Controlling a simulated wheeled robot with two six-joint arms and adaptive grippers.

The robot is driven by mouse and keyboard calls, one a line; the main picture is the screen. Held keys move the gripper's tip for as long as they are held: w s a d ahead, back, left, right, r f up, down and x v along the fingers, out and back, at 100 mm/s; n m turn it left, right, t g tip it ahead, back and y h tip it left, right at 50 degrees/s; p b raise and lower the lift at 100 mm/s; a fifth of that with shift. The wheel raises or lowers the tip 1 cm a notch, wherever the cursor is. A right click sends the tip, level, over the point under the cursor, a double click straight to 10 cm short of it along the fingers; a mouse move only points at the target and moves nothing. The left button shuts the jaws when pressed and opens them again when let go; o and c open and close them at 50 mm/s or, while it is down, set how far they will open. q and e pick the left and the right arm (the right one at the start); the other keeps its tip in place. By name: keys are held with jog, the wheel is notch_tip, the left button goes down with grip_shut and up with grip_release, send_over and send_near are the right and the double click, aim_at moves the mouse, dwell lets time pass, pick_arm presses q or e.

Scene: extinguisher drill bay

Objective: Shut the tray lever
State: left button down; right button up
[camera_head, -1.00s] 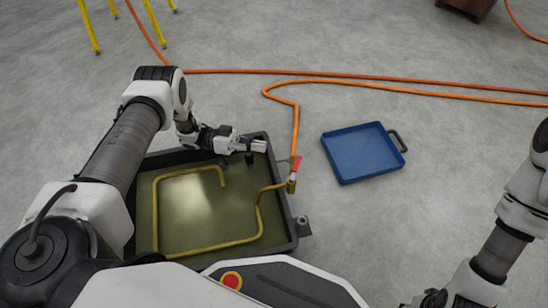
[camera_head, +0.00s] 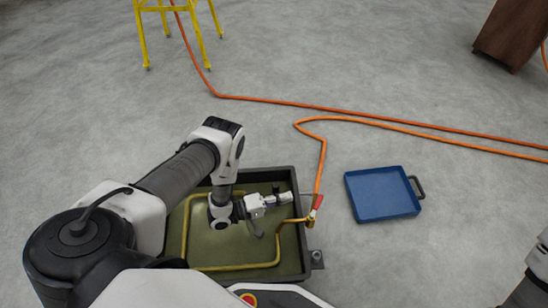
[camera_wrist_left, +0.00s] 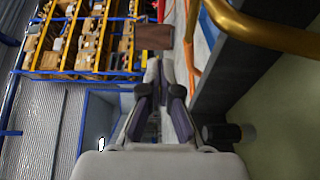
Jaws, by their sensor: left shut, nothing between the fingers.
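The tray lever (camera_head: 318,201) is a small red handle on a brass valve at the right rim of the dark drill tray (camera_head: 303,250). An orange hose meets a yellow pipe (camera_head: 232,267) there. My left gripper (camera_head: 291,198) is over the tray's right side, just left of the red lever, and looks apart from it. Its fingers are shut and empty, and they also show in the left wrist view (camera_wrist_left: 163,75). In that view the yellow pipe (camera_wrist_left: 262,35) curves at the upper right. My right gripper is out of the picture; only part of that arm shows at the right edge.
A blue tray with a handle (camera_head: 382,194) lies on the floor to the right. The orange hose (camera_head: 400,122) runs across the floor behind. A yellow stand (camera_head: 178,10) and a brown box (camera_head: 513,35) are farther back. The floor between the trays is clear.

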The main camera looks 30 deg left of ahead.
aim_at(318, 203)
pick_arm(q)
jog(key=w+d+b, duration=0.1)
jog(key=w+d, duration=0.2)
jog(key=d, duration=0.3)
jog(key=shift+d+b, duration=0.15)
jog(key=shift+b, duration=0.25)
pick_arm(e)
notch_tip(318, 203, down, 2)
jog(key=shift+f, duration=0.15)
